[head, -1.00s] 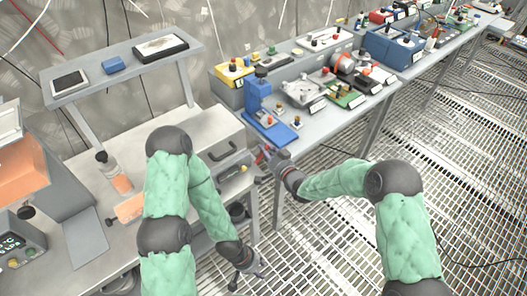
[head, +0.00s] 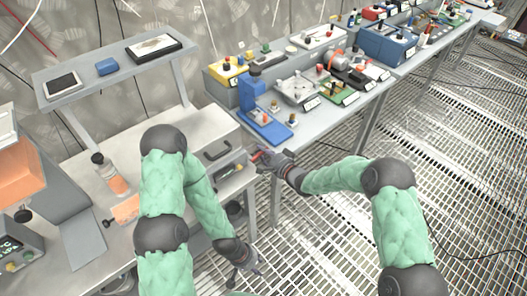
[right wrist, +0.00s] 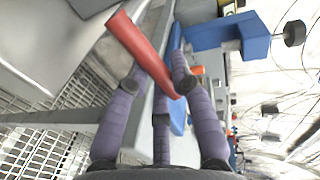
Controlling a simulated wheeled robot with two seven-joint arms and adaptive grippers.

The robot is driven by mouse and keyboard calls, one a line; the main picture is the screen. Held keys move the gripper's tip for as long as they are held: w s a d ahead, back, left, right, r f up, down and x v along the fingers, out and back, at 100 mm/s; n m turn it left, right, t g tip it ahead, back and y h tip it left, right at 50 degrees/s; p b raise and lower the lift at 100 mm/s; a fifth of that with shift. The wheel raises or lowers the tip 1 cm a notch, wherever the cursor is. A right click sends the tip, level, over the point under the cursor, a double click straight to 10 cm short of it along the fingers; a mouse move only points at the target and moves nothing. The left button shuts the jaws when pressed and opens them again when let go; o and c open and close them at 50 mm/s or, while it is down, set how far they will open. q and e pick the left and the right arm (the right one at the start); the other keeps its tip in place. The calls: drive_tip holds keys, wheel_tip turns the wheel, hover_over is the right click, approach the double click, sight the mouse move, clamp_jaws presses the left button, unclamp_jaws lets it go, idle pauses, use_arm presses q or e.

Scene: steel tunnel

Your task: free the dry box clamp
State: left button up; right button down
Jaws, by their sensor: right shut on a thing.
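A red bar-shaped handle (right wrist: 143,50) crosses between the fingers of my right gripper (right wrist: 162,85) in the right wrist view. My right gripper is shut on it; whether it is the clamp's lever, and where it joins, I cannot tell. In the head view the red handle (head: 256,155) shows small at the fingertips of my right gripper (head: 264,158), beside the right end of a grey box with a black handle (head: 218,149). My left gripper (head: 245,274) hangs low in front of the bench, empty, its fingers spread apart.
An orange-filled bottle (head: 112,177) stands on the left bench (head: 150,168). A blue press-like stand (head: 262,122) and several devices crowd the bench on the right. A gap separates the benches. Open metal grating (head: 330,240) lies in front.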

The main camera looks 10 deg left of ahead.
idle(0.3)
drive_tip(key=c, duration=1)
unclamp_jaws()
drive_tip(key=shift+c, duration=0.2)
drive_tip(key=v, duration=1.2)
